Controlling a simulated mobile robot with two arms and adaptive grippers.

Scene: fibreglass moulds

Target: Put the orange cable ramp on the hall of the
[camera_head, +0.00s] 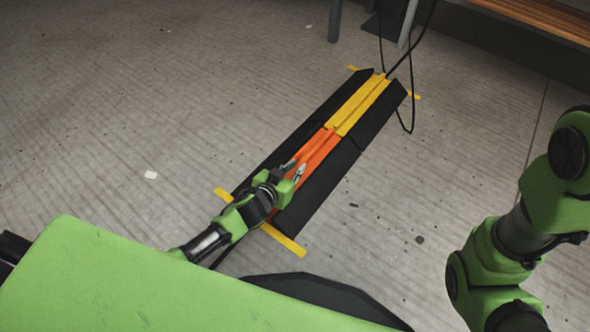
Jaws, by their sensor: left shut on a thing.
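The orange cable ramp (318,150) lies in the middle of the picture between black sloped side pieces, in line with a yellow ramp section (360,104) beyond it. My left gripper (294,171) reaches in from the lower left and is shut on the near part of the orange ramp. Whether the ramp is fully down on the floor I cannot tell. My right arm shows at the right edge, but its gripper is out of view.
Yellow floor tape marks (284,240) lie at both ends of the ramp. A black cable (411,108) runs at the far end beside metal legs (335,20). A wooden-topped bench (550,18) stands at the upper right. The concrete floor (150,100) left of the ramp is mostly clear.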

